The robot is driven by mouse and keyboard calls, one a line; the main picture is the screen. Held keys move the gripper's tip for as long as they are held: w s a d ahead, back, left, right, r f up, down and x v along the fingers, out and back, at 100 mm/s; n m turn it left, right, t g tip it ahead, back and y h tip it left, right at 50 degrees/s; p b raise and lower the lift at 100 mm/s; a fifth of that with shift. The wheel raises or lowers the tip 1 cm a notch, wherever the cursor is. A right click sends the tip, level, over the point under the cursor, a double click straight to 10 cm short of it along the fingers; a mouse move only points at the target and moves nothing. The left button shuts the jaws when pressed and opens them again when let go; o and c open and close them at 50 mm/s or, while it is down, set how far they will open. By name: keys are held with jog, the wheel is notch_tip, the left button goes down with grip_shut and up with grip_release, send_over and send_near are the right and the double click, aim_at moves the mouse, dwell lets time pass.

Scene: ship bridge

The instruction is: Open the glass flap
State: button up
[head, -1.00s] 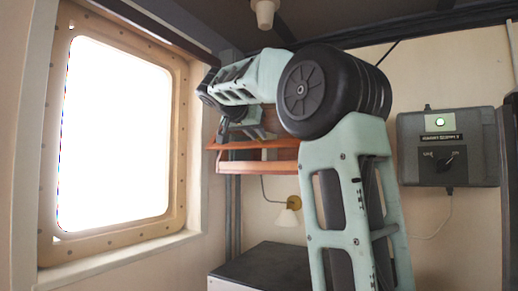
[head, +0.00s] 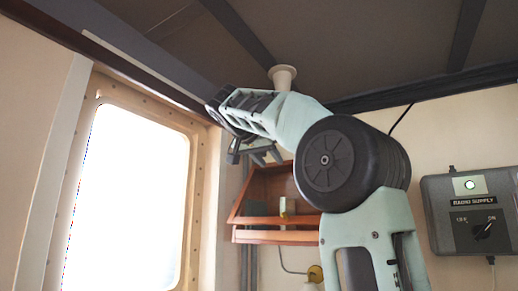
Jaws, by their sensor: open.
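A wooden wall cabinet (head: 262,192) hangs in the corner right of the window, with slanted sides and a lower rail (head: 275,237). A clear glass flap on its front cannot be made out for certain. My gripper (head: 254,158) is at the cabinet's upper left, in front of it in the picture, with its fingers apart and pointing down. I see nothing between the fingers. Whether they touch the cabinet cannot be told. A small pale object (head: 287,208) shows inside the cabinet. My arm hides the cabinet's right part.
A bright framed window (head: 130,205) fills the left wall. A white fitting (head: 283,76) hangs from the dark ceiling close behind my arm. A grey radio supply box (head: 475,213) is on the right wall. A brass wall lamp (head: 315,273) is below the cabinet.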

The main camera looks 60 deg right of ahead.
jog(key=v, duration=1.7)
